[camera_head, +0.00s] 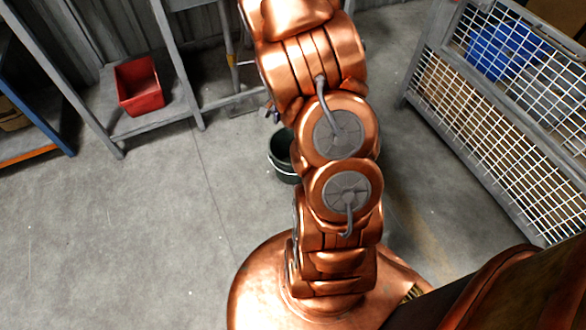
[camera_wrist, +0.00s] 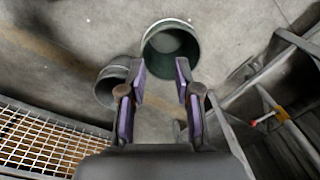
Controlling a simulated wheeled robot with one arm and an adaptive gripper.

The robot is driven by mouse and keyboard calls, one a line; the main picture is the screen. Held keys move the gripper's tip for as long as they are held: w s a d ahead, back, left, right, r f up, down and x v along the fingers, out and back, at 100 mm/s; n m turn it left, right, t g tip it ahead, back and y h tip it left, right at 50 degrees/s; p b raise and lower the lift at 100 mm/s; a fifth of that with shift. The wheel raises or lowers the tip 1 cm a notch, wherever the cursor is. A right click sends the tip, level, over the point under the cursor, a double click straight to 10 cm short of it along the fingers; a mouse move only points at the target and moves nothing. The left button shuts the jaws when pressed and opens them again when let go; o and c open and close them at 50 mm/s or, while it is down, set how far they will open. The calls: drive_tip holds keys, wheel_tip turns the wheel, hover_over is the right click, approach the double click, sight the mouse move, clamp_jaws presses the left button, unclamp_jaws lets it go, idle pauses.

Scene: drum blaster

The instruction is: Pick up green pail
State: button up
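The green pail (camera_wrist: 171,48) stands on the floor in the wrist view, dark green with a pale rim, seen from above. My gripper (camera_wrist: 160,82) is open, its two purple-padded fingers apart, with the pail beyond the fingertips. The near side of the pail shows in the gap between them; I cannot tell whether they touch it. In the head view a dark green pail (camera_head: 280,156) stands on the floor, partly hidden behind my copper arm.
A second grey-green round container (camera_wrist: 113,84) stands beside the left finger in the wrist view. A wire mesh cage (camera_head: 500,120) is at right. A red bin (camera_head: 139,86) sits on a grey shelf at left. The floor (camera_head: 120,220) at left is clear.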

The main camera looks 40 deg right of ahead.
drive_tip(key=shift+s+d+f+m+h+b, duration=0.15)
drive_tip(key=shift+d+f+m+b, duration=1.2)
drive_tip(key=shift+f, duration=3.4)
drive_tip(key=shift+s+d+f+m+h+b, duration=0.15)
drive_tip(key=shift+d+f+m+b, duration=0.25)
drive_tip(key=shift+d+f+b, duration=3.2)
drive_tip(key=shift+s+d+f+m+b, duration=0.25)
drive_tip(key=shift+d+f+m, duration=0.6)
drive_tip(key=shift+f, duration=5.1)
drive_tip(key=shift+t, duration=0.3)
drive_tip(key=shift+w+a+f+b, duration=0.15)
drive_tip(key=shift+f+b, duration=0.6)
drive_tip(key=shift+f, duration=0.55)
drive_tip(key=shift+w+d+f+b, duration=0.1)
drive_tip(key=shift+f+b, duration=0.65)
drive_tip(key=shift+f, duration=0.55)
drive_tip(key=shift+r, duration=0.1)
clamp_jaws()
